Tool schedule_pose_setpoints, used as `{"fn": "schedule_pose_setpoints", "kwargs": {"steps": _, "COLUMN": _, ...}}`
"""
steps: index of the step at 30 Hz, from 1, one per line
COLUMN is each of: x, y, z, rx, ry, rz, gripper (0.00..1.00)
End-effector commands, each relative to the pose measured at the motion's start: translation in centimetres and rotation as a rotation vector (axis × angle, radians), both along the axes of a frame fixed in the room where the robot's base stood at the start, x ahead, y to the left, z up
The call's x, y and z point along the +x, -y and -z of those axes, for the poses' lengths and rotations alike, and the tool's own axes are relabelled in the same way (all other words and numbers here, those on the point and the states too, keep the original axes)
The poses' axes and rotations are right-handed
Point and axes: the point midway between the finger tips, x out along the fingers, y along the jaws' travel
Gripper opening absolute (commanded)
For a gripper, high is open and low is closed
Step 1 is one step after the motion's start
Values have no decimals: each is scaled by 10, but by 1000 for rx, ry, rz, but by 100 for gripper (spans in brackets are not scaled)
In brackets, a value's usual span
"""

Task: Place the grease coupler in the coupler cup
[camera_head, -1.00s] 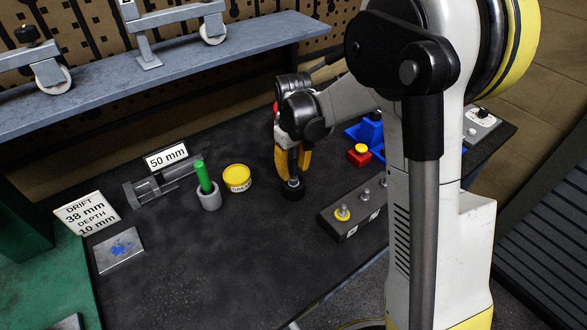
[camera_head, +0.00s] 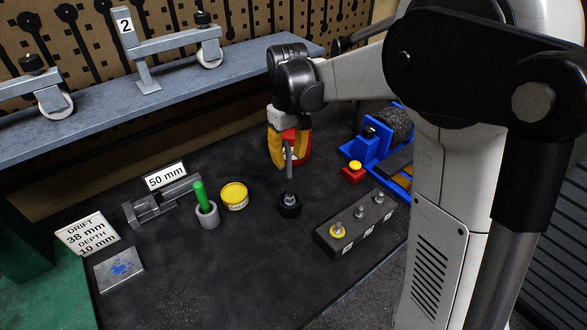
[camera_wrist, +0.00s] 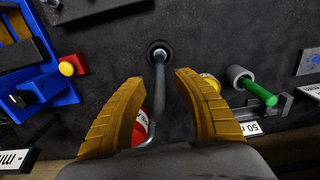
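The grease coupler (camera_head: 289,199) is a small metal fitting on the lower end of a dark hose or rod. It stands upright in what I take to be the coupler cup (camera_head: 291,211), a low black round holder on the bench. How deep it sits is hidden. In the wrist view the coupler (camera_wrist: 160,54) shows inside the black cup ring (camera_wrist: 152,44). My gripper (camera_head: 290,160) is above the cup, its yellow fingers apart. The wrist view shows the open gripper (camera_wrist: 163,76) with the hose between its fingers and a red labelled cylinder partly behind one finger.
The front-middle bench is clear.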

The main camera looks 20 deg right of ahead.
Motion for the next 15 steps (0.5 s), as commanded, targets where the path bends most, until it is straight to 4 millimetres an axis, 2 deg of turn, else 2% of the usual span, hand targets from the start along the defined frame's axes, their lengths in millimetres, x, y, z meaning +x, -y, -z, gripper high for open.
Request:
{"fn": "schedule_pose_setpoints", "kwargs": {"steps": 5, "x": -27, "y": 0, "z": -28, "rx": 2, "ry": 74, "rz": 37, "gripper": 37}}
{"fn": "schedule_pose_setpoints", "kwargs": {"steps": 10, "x": -80, "y": 0, "z": -62, "rx": 13, "ry": 227, "rz": 113, "gripper": 37}}
{"fn": "schedule_pose_setpoints", "kwargs": {"steps": 15, "x": -135, "y": 0, "z": -75, "rx": 39, "ry": 388, "rz": 193, "gripper": 37}}
